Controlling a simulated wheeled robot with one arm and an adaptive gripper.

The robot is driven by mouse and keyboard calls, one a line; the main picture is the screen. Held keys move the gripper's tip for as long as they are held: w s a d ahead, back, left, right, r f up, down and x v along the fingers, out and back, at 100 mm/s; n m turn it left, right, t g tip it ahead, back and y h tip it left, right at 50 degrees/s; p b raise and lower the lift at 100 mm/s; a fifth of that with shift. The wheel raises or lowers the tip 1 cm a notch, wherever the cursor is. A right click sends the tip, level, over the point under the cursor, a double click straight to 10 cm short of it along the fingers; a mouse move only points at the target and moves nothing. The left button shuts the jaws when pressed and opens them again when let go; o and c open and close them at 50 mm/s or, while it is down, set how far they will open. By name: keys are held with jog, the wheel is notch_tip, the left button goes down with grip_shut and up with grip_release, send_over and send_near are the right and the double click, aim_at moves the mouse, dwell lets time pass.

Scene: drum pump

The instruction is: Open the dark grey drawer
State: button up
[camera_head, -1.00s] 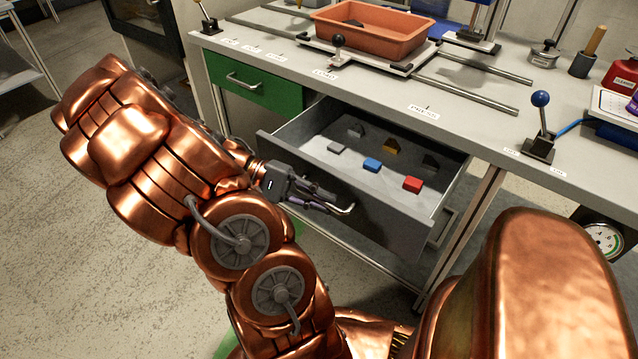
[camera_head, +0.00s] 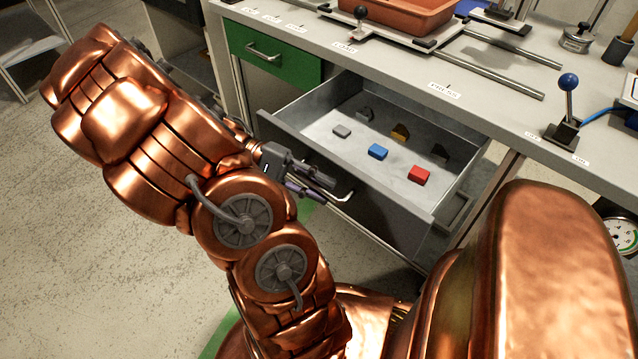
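The dark grey drawer (camera_head: 383,212) under the workbench stands pulled well out, its inside in plain view. Its bar handle (camera_head: 345,197) is on the front panel, and only the right end shows clearly. My gripper (camera_head: 318,185) is at that handle, coming from the left. One dark finger lies above and one purplish finger below, close to the bar. The fingers hide the rest of the handle, and I cannot tell whether they clamp it.
Small blocks lie in the drawer, among them a grey (camera_head: 342,131), a blue (camera_head: 377,152) and a red one (camera_head: 419,174). A closed green drawer (camera_head: 290,72) is at upper left. The bench (camera_head: 490,112) carries an orange tray (camera_head: 400,14) and a blue-knobbed lever (camera_head: 568,84).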

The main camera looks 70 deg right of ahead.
jog(key=shift+w, duration=0.15)
jog(key=shift+v, duration=3.6)
jog(key=w+a+f+n+t, duration=0.2)
jog(key=a+n+t, duration=0.45)
jog(key=a, duration=0.55)
jog(key=w+a+f+n+t, duration=0.1)
jog(key=a+n+t, duration=0.55)
jog(key=a, duration=0.55)
notch_tip(320, 180, up, 24)
jog(key=s+p, duration=0.1)
jog(key=p, duration=2.2)
jog(key=shift+s+m+t+h, duration=0.15)
jog(key=shift+m+t+h, duration=0.25)
